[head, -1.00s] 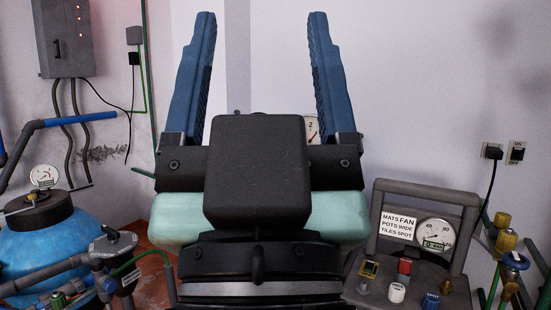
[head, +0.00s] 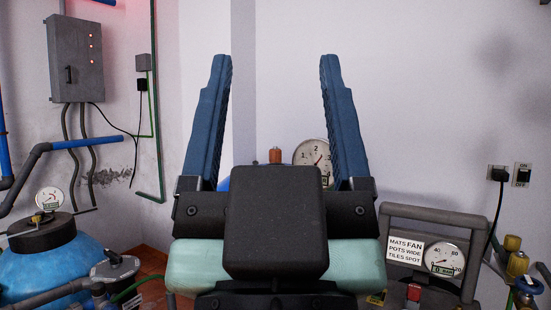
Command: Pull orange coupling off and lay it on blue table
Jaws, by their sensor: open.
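My gripper (head: 275,62) is open and empty in the middle of the head view, with its two blue fingers pointing up and set wide apart. A small orange-brown piece (head: 275,155) shows just above the gripper's black body, between the fingers and farther off. I cannot tell whether it is the orange coupling. What it sits on is mostly hidden behind my gripper. No blue table can be made out.
A round dial gauge (head: 312,152) shows partly behind the right finger. A grey-framed panel with a sign and gauge (head: 434,240) stands at right, near valves. A blue tank (head: 50,268) and pipes stand at left. A grey electrical box (head: 75,62) hangs on the wall.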

